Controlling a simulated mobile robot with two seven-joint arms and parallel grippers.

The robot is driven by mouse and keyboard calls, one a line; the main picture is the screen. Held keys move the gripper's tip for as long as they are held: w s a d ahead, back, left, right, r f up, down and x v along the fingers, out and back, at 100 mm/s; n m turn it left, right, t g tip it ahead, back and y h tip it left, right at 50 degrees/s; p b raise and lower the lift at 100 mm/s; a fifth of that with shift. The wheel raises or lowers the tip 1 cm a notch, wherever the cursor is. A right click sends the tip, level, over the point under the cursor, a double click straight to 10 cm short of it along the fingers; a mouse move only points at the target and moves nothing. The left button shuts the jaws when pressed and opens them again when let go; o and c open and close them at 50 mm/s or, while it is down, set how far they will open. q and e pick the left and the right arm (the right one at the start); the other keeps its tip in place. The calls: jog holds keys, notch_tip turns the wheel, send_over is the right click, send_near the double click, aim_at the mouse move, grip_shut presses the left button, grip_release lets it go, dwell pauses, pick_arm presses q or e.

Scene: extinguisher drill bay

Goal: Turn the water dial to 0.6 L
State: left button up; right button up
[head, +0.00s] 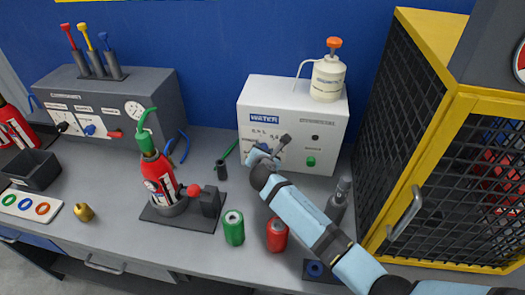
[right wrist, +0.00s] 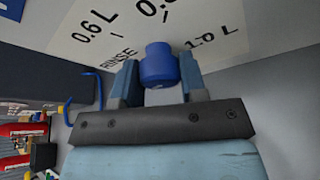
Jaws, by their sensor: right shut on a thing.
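The water dial is a blue knob (right wrist: 160,66) on the front of the white WATER box (head: 255,96). In the right wrist view, the printed panel around it shows 0.6 L (right wrist: 94,27), RINSE and 1.0 L, with another mark partly cut off at the top. My right gripper (right wrist: 158,84) is shut on the knob, one finger on each side. In the head view my right gripper (head: 259,153) is at the box front and hides the dial. I cannot tell which mark the dial points at. My left gripper is not in view.
A green button (head: 311,161) is at the box's lower right. A red extinguisher (head: 158,178) stands in a dark holder left of my arm. Green (head: 233,228) and red (head: 277,235) cans stand near the front. A yellow-framed mesh cabinet (head: 455,105) bounds the right side.

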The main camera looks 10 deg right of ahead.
jog(key=shift+m+y, duration=0.3)
jog(key=shift+m, duration=0.2)
jog(key=shift+t, duration=0.3)
jog(key=o, duration=0.9)
jog(key=v, duration=1.3)
jog(key=shift+s+r+b, duration=0.15)
jog(key=shift+s+b, duration=0.15)
jog(key=shift+s, duration=0.1)
jog(key=shift+o, duration=0.2)
jog(key=shift+d, duration=0.1)
